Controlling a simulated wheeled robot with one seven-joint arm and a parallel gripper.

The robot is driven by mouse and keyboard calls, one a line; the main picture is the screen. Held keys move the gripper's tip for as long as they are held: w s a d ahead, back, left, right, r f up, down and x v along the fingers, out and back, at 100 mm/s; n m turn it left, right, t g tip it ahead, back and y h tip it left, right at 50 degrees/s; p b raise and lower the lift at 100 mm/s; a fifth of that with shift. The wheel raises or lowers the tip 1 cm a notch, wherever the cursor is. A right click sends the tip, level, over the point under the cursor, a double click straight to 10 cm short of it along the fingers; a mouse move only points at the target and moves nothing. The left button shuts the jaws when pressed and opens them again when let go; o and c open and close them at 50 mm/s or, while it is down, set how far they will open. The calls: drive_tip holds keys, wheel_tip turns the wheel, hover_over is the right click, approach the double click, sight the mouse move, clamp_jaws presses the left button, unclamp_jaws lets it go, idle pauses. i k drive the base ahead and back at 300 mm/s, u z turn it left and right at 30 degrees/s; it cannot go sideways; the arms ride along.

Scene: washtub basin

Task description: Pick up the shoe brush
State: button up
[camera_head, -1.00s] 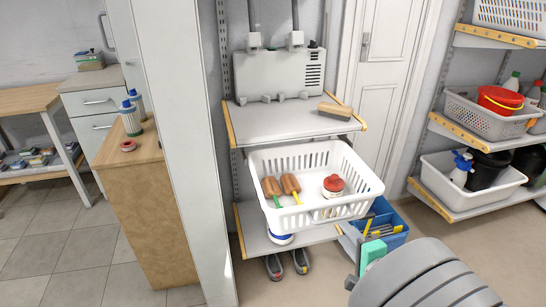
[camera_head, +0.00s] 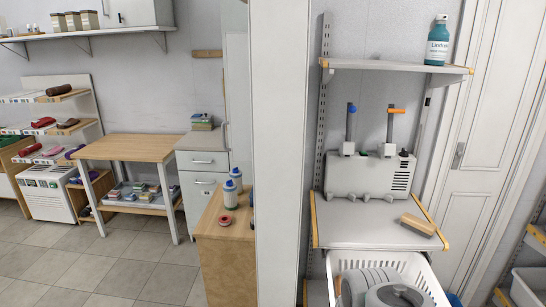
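A block-shaped brush with a light wooden back and a darker underside (camera_head: 418,225) lies on the right part of the grey middle shelf (camera_head: 350,232), close to its right edge. It looks like the shoe brush. Nothing touches it from above. Grey rounded parts of my arm show at the bottom, in front of the white basket below this shelf. My gripper's fingers are not in view. The inside of the basket is mostly hidden by my arm and the frame edge.
A grey machine with two upright levers (camera_head: 368,174) stands behind the brush. A teal bottle (camera_head: 437,42) stands on the upper shelf. The white basket (camera_head: 425,275) sits below. A white pillar (camera_head: 280,150) and wooden cabinet (camera_head: 222,250) are left.

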sight(411, 222)
drive_tip(key=z, duration=0.7)
